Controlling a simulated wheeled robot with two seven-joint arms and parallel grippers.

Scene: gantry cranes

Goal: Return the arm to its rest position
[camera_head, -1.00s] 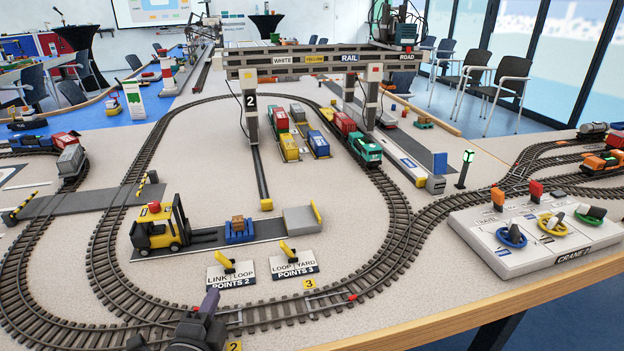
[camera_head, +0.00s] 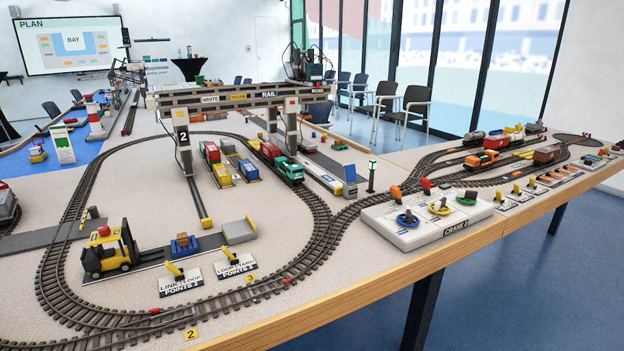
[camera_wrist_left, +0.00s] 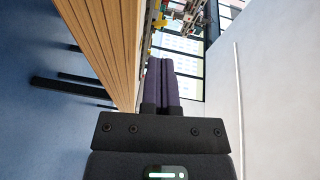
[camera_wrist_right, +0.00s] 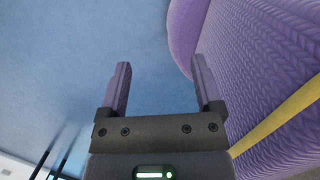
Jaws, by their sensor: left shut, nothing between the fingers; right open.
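My left gripper (camera_wrist_left: 162,85) shows in the left wrist view with its two purple fingers together and nothing between them. It is beside the wooden edge of the layout table (camera_wrist_left: 105,45), apart from it. My right gripper (camera_wrist_right: 160,85) shows in the right wrist view with its fingers wide apart and empty, over the blue floor (camera_wrist_right: 75,50). Neither gripper is in the head view now.
The head view shows the table with its looped track, the gantry crane (camera_head: 240,95), a yellow forklift (camera_head: 110,250), the points levers (camera_head: 175,272) and the crane control box (camera_head: 425,222). The front edge (camera_head: 330,312) is clear. Blue floor lies at the lower right.

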